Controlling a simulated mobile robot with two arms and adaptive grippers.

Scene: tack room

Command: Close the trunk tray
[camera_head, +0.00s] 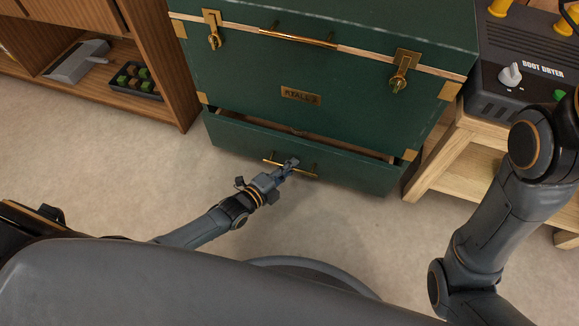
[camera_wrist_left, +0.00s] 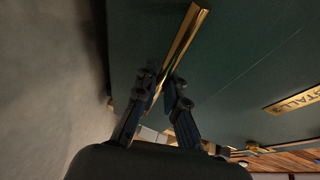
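The green trunk (camera_head: 335,90) stands at the centre back of the head view, with brass corners and latches. Its tray (camera_head: 356,172) is a low green drawer at the bottom, out a little from the trunk body, with a dark gap showing along its top edge. A brass bar handle (camera_head: 269,161) runs across the tray front. My left gripper (camera_head: 292,164) is at this handle. In the left wrist view its two fingers (camera_wrist_left: 163,85) are close together, one on each side of the brass handle (camera_wrist_left: 188,35). My right gripper is out of view; only the right arm shows.
A wooden shelf unit (camera_head: 165,75) with a grey tool and a small black tray stands at the left. A boot dryer (camera_head: 520,80) sits on a wooden bench (camera_head: 437,165) close to the trunk's right. The pale floor (camera_head: 110,170) before the trunk is clear.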

